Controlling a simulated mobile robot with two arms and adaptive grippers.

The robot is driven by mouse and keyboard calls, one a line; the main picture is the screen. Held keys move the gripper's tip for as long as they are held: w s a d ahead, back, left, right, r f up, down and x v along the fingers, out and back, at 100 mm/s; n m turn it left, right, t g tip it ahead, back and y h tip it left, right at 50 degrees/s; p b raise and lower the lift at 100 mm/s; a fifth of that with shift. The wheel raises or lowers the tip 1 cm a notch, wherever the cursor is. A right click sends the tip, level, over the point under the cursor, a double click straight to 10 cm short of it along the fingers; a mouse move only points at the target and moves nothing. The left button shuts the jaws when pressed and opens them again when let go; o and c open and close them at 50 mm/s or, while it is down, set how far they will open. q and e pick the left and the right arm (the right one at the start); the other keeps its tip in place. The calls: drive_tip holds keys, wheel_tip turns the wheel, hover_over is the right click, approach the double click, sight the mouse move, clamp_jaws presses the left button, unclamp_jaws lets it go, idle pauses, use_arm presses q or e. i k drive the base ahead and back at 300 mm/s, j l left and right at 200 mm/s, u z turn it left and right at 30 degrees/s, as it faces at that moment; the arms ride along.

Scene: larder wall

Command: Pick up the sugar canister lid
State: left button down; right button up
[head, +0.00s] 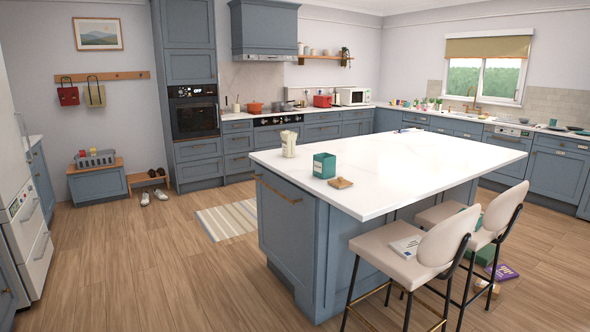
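A teal, box-shaped canister (324,165) stands upright near the left front part of the white island top. A small flat brown wooden piece (340,183) lies on the worktop just in front and to the right of it, apart from it. This piece looks like the canister's lid. Any label on the canister is too small to read. Neither of my grippers shows in the head view.
A cream holder (289,150) stands behind the canister on the island (410,162). Two stools (415,245) stand at the island's right front side, with boxes (502,272) on the floor by them. A striped rug (228,221) lies left of the island. The floor at front left is clear.

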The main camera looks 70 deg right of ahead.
sight(340, 183)
drive_tip(key=z, duration=2.5)
drive_tip(key=i+j+u, duration=0.3)
drive_tip(key=i, duration=0.3)
drive_tip(key=i+j+u, duration=0.25)
drive_tip(key=i, duration=0.35)
drive_tip(key=i+u, duration=0.3)
drive_tip(key=i, duration=0.35)
drive_tip(key=i+j+z, duration=0.1)
drive_tip(key=i+z, duration=0.35)
drive_tip(key=i+j+z, duration=0.45)
drive_tip(key=i, duration=0.15)
drive_tip(key=i+j+z, duration=0.45)
drive_tip(key=i+l, duration=0.05)
